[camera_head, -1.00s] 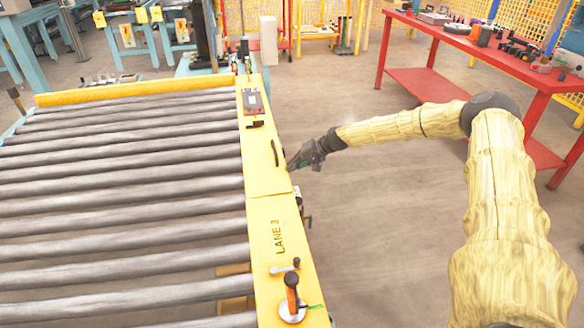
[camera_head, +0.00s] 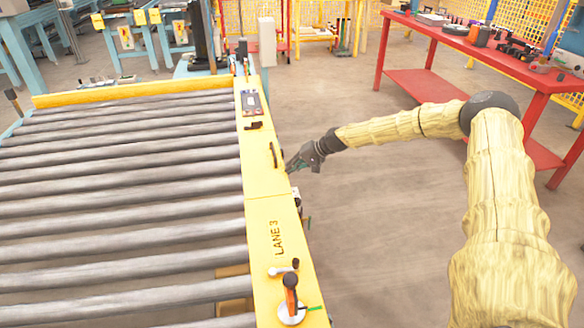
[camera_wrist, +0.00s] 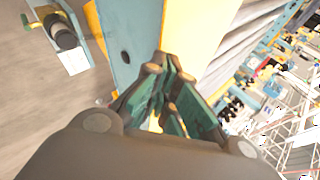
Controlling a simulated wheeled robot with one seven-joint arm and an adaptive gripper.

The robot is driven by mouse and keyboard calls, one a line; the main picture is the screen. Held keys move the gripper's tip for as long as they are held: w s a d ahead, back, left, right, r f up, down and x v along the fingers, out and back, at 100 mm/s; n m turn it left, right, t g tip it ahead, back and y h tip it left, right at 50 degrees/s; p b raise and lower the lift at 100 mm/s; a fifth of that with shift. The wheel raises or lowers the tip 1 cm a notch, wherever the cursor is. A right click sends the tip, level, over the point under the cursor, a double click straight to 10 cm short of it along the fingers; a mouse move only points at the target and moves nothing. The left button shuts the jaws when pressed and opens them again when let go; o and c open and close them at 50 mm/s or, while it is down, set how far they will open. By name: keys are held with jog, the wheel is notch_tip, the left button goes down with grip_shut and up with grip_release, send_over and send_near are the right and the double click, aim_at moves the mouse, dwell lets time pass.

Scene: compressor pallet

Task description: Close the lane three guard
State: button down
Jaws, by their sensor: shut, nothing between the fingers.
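The yellow side rail of the roller conveyor carries the label LANE 3 (camera_head: 277,238). A seam splits it from the yellow panel section (camera_head: 262,180) farther away, which bears a dark bar handle (camera_head: 273,155). I cannot tell from these views which part is the guard or how far it stands open. My gripper (camera_head: 290,166) is shut and empty, just right of the panel's outer edge near the handle; contact is unclear. In the wrist view, its green-padded fingers (camera_wrist: 172,100) point toward a yellow surface (camera_wrist: 205,35) and a blue frame face (camera_wrist: 118,45).
Grey rollers (camera_head: 120,180) fill the left side. An orange-handled lever (camera_head: 291,290) and a small crank (camera_head: 285,268) stand on the near rail. A control box (camera_head: 251,103) sits farther along. A red table (camera_head: 490,55) stands back right. Floor between is clear.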

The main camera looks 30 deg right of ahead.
jog(key=w+r+p+v, duration=0.1)
jog(key=p+v, duration=0.2)
jog(key=v, duration=0.9)
jog(key=shift+a+r, duration=0.2)
jog(key=shift+r, duration=0.05)
jog(key=shift+s, duration=0.1)
